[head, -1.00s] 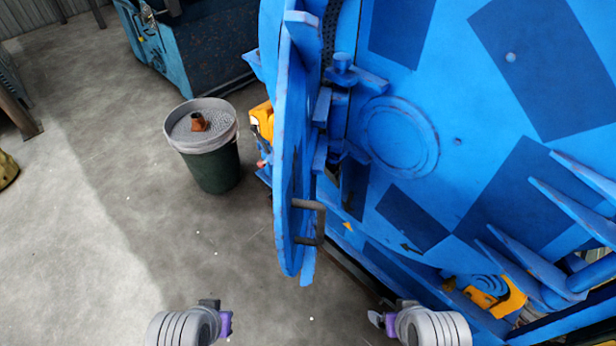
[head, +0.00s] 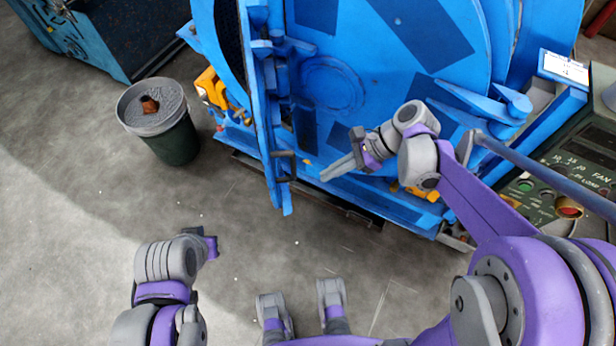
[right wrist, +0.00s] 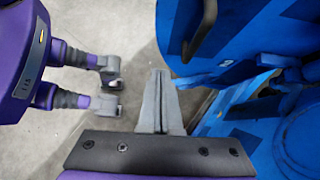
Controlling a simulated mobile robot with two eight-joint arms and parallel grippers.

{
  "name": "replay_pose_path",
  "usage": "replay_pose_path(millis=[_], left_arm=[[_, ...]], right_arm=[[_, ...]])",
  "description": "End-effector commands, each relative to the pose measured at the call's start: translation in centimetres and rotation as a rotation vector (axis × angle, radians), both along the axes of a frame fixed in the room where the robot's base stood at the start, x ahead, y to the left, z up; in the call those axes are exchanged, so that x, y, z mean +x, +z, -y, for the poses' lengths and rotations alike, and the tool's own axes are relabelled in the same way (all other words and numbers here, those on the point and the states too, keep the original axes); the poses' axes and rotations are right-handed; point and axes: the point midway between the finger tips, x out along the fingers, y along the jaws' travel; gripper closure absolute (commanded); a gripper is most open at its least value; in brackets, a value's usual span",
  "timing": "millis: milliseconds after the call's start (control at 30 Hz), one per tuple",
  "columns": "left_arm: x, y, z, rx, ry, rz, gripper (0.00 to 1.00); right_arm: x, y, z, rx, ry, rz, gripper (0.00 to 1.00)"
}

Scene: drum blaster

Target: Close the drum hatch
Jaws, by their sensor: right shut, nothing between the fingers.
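The blue drum hatch (head: 257,100) stands open, seen nearly edge-on in the head view, swung out from the blue drum machine (head: 410,75). A dark bar handle (head: 291,166) is on its right face. My right gripper (head: 324,177) is shut and empty. It points left, a little right of the handle and apart from it. In the right wrist view the closed fingers (right wrist: 159,76) are in the middle, with the handle (right wrist: 203,28) above and to the right on the blue hatch (right wrist: 235,45). My left gripper (head: 205,245) is low at left, far from the hatch; its fingers are not clear.
A grey-green bin (head: 162,125) stands left of the hatch. A blue container (head: 120,35) is at the back left. A control panel (head: 555,195) with buttons stands at the right, near my right arm. The concrete floor before the hatch is clear.

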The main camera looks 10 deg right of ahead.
Motion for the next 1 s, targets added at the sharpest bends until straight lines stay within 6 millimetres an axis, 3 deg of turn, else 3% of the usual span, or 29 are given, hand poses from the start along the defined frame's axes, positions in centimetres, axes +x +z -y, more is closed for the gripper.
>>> replay_pose_path(millis=[433,700,1000], left_arm=[[-0.1,-1.4,0.0,0.0,0.0,-0.004,1.0],[-0.1,-1.1,0.0,0.0,0.0,-0.003,1.0],[-0.1,-1.1,0.0,0.0,0.0,-0.004,1.0]], right_arm=[[0.0,-6.6,-6.5,-0.002,0.006,0.004,1.0],[0.0,-6.5,-9.9,-0.003,0.004,0.004,1.0],[0.1,-6.5,-10.4,-0.004,0.003,0.003,1.0]])
